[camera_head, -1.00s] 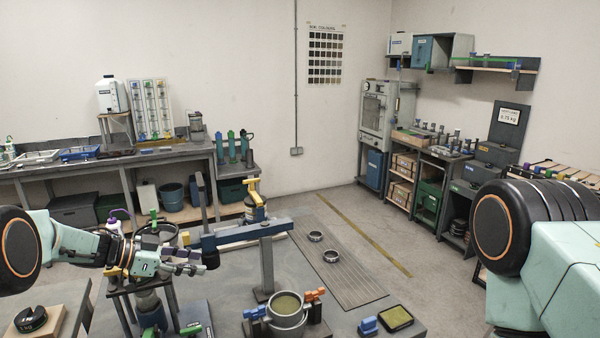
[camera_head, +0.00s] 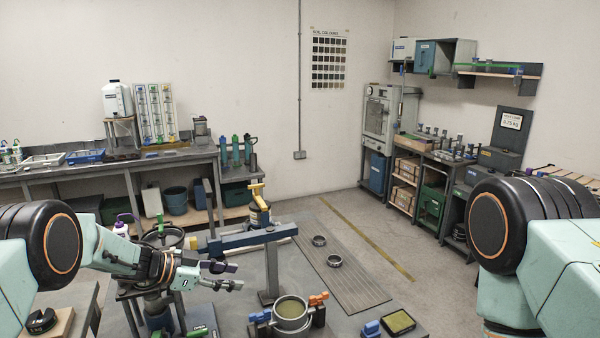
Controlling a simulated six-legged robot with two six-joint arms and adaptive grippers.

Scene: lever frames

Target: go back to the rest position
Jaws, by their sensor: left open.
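My left gripper (camera_head: 232,276) is in the lower left of the head view, its arm coming in from the left. Its two dark fingers are apart with nothing between them. It is in front of the blue-grey lever frame (camera_head: 247,239), whose beam runs to the right on an upright post; I cannot tell whether they touch. A yellow-handled piece (camera_head: 257,192) stands behind the beam. My right arm shows at the right edge, but its gripper is out of view.
A pot (camera_head: 291,313) with orange and blue clamps stands at the front. A green-topped tray (camera_head: 398,321) lies to its right. A bench (camera_head: 100,166) runs along the left wall. The floor at centre right is clear.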

